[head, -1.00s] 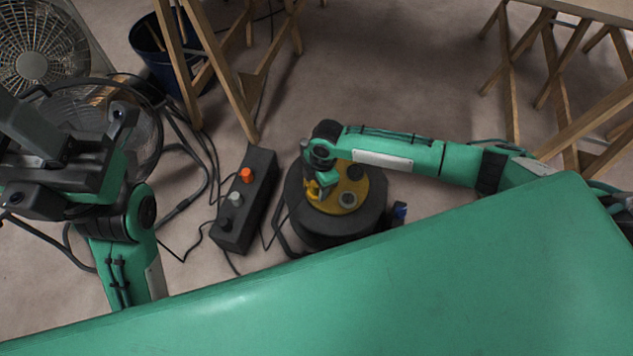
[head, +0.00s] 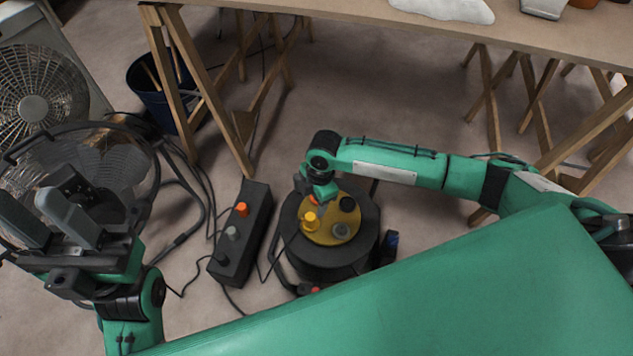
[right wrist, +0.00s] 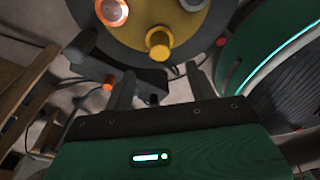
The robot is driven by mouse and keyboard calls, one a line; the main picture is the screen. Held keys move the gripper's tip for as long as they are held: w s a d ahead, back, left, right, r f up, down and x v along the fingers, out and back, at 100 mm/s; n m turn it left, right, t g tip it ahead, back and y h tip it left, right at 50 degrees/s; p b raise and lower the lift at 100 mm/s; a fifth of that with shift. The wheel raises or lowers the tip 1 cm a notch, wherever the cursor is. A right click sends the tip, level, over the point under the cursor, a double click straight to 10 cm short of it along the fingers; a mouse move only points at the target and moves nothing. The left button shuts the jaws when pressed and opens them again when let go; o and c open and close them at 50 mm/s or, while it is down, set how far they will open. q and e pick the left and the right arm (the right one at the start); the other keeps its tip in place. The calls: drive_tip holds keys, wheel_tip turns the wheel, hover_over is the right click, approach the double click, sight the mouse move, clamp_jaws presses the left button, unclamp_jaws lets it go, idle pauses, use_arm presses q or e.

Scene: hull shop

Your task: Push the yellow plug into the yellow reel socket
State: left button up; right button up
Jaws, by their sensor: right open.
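The cable reel (head: 290,225) stands on the floor with a yellow top face (head: 327,238). The yellow plug (head: 309,221) stands upright at the left of that face, at the reel's yellow socket, which it hides. I cannot tell how deep it sits. The plug also shows in the right wrist view (right wrist: 158,43), beyond and between the fingertips. My right gripper (head: 322,192) is open and empty, just behind the plug and apart from it; its spread fingers show in the right wrist view (right wrist: 162,82). My left gripper (head: 42,212) is empty, its fingers apart, far left of the reel.
Other round fittings on the reel face are orange (right wrist: 112,12), grey (head: 341,231) and black (head: 347,204). A black box (head: 240,240) with orange and grey plugs lies left of the reel among cables. A fan (head: 40,100), bucket (head: 158,90) and trestle table (head: 350,18) stand behind.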

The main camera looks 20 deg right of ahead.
drive_tip(key=shift+d+r+p, duration=0.2)
drive_tip(key=shift+r+p, duration=0.1)
drive_tip(key=shift+r, duration=0.9)
drive_tip(key=shift+d+r+p, duration=0.15)
drive_tip(key=shift+r+p, duration=0.1)
drive_tip(key=shift+r, duration=0.9)
